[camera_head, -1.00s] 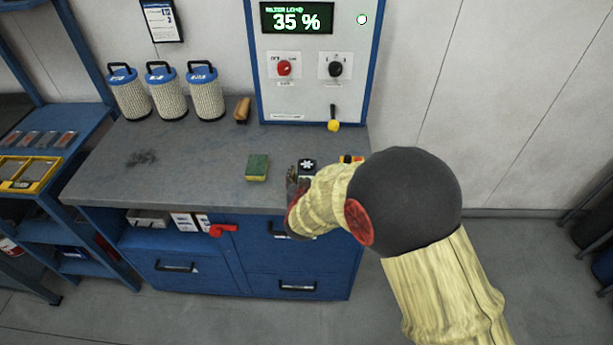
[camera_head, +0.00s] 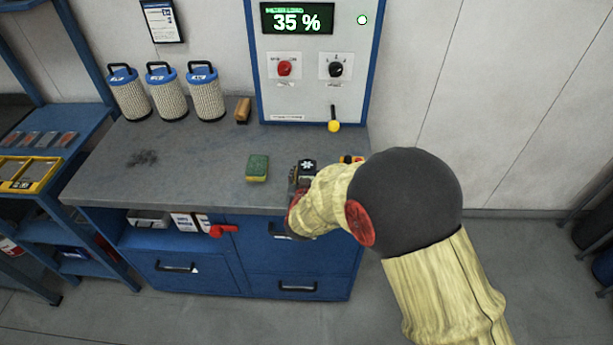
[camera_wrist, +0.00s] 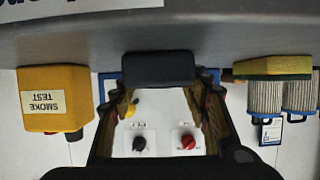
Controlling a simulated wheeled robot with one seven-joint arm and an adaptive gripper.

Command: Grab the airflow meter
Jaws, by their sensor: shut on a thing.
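The airflow meter (camera_head: 307,164), a small dark device with a white fan symbol on top, stands near the front edge of the grey bench. In the wrist view, which is upside down, its dark body (camera_wrist: 158,68) sits between my fingertips. My gripper (camera_head: 296,180) is at the front edge of the bench, shut on the meter. It also shows in the wrist view (camera_wrist: 161,82), with one finger on each side of the meter. My forearm hides part of the meter and the gripper in the head view.
A yellow-green sponge (camera_head: 257,168) lies left of the meter. A yellow smoke test box (camera_wrist: 56,98) stands on its other side, mostly hidden by my arm in the head view. Several filter cartridges (camera_head: 166,92) and a brush (camera_head: 243,110) stand behind.

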